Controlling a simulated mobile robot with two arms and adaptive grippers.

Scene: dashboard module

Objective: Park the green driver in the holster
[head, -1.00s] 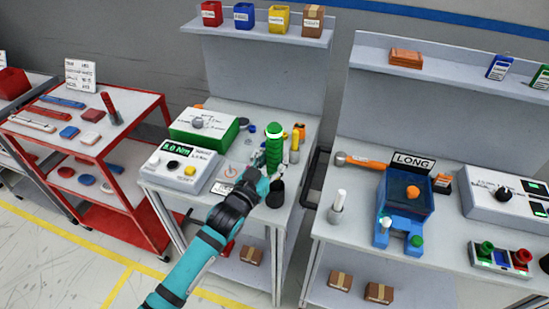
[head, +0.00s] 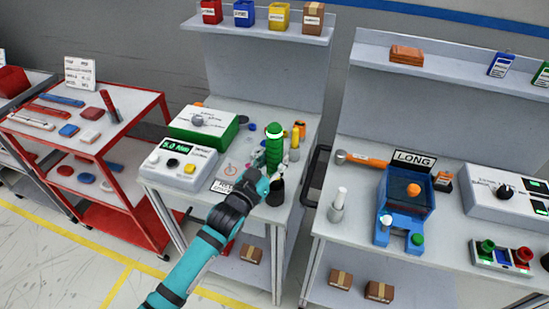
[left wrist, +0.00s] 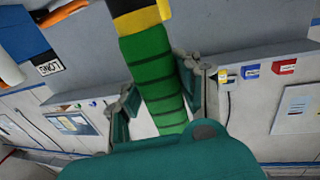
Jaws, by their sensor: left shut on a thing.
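The green driver (head: 273,147) stands roughly upright above the middle bench, with a bright ring near its top. My left gripper (head: 262,183) is at its lower part. In the left wrist view, the green ribbed handle (left wrist: 155,80) with a yellow and black end passes between the fingers of the left gripper (left wrist: 158,100), which is shut on it. A dark round cup (head: 275,192), which looks like the holster, is on the bench's front right part, just beside the gripper. The driver's lower end is hidden by the gripper. My right gripper is not in view.
A green-sided box (head: 203,125) and a white 5.0 Nm tester (head: 178,163) stand left of the driver. A yellow-handled tool (head: 294,145) is close on its right. The right bench holds a hammer (head: 365,160) and a blue fixture (head: 405,205). A gap separates the benches.

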